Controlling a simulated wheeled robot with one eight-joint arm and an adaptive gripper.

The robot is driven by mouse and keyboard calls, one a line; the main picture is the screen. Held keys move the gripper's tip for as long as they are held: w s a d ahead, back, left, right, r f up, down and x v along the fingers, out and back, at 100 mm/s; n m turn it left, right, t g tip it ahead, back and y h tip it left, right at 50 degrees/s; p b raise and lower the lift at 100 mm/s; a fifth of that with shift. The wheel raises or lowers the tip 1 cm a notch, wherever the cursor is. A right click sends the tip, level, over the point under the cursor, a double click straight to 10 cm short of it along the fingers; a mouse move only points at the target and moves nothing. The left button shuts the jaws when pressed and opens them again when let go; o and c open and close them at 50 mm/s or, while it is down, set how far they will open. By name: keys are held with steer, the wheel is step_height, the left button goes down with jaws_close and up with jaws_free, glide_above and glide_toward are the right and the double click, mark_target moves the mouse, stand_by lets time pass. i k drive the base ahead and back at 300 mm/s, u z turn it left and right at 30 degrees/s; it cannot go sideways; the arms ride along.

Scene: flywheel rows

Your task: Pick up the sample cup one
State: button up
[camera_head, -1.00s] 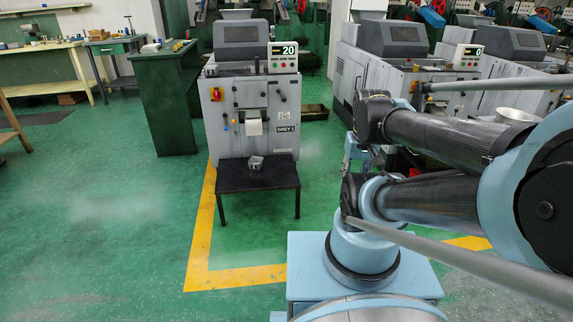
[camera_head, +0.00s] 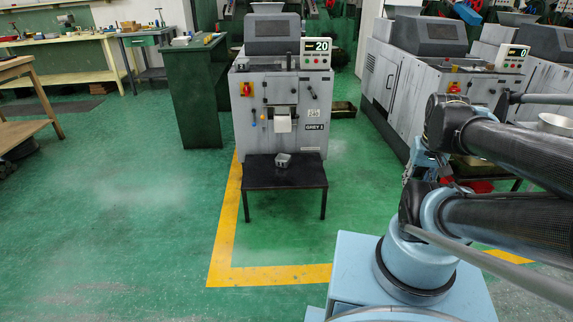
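A small grey metallic object (camera_head: 283,159), likely sample cup one, sits on a low black table (camera_head: 265,181) in front of the grey machine labelled GREY 1 (camera_head: 270,139). It is too small to make out its shape clearly. A white cylindrical piece (camera_head: 283,124) shows in the machine's front opening, just above the table. My arm is folded at the right of the view, well apart from the table. I cannot make out my gripper's fingers; they are hidden or out of view.
A dark green cabinet (camera_head: 196,95) stands left of the machine. More grey machines (camera_head: 395,80) stand at the right, behind my arm. A wooden bench (camera_head: 18,85) is at the far left. Green floor with a yellow line (camera_head: 270,275) lies clear before the black table.

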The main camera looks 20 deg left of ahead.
mark_target(283, 160)
steer(key=i, duration=1)
steer(key=u, duration=0.05)
